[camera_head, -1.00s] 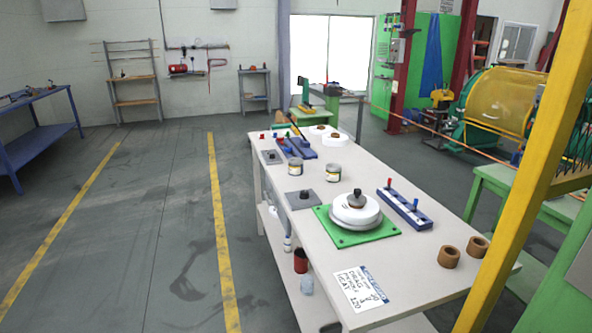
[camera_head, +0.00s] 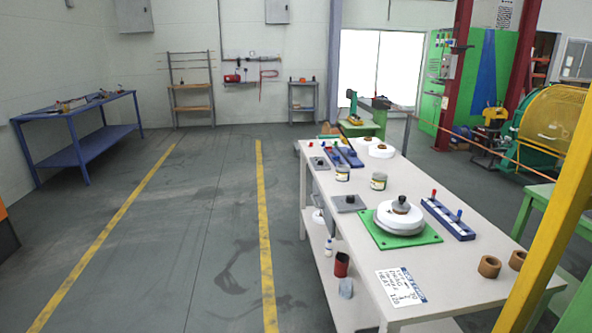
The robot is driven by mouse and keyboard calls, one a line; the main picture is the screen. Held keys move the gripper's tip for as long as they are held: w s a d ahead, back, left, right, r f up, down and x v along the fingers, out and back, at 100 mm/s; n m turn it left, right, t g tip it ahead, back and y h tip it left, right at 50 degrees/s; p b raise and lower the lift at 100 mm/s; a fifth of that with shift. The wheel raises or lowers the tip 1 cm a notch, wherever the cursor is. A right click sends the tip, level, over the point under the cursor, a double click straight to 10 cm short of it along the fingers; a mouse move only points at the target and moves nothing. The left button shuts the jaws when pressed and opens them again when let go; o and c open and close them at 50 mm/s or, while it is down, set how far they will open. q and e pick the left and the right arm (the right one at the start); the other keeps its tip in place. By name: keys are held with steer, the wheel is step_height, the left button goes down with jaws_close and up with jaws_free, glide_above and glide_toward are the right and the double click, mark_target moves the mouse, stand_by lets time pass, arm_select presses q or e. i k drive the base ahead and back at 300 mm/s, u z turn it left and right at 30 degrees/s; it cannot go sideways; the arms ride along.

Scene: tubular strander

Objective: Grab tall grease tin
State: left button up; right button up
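Two small tins with yellowish labels stand upright on the white table (camera_head: 440,283). The left tin (camera_head: 343,173) is near the table's left edge, beyond the grey plate. The right tin (camera_head: 379,181) is a little nearer and looks slightly taller, but they are too small to tell surely which is the tall grease tin. Neither is touched by a gripper. Neither of my grippers is in view.
Near the tins are a grey plate (camera_head: 349,203), a green plate (camera_head: 433,236) with white discs, and a blue block with pegs (camera_head: 447,219). A yellow post (camera_head: 548,240) stands at the right. The floor (camera_head: 205,240) left of the table is clear.

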mark_target(342, 171)
steer(key=u, duration=0.65)
steer(key=i, duration=2)
steer(key=z, duration=0.3)
steer(key=i, duration=1.75)
steer(key=z, duration=1.35)
steer(key=i, duration=0.3)
steer(key=z, duration=0.1)
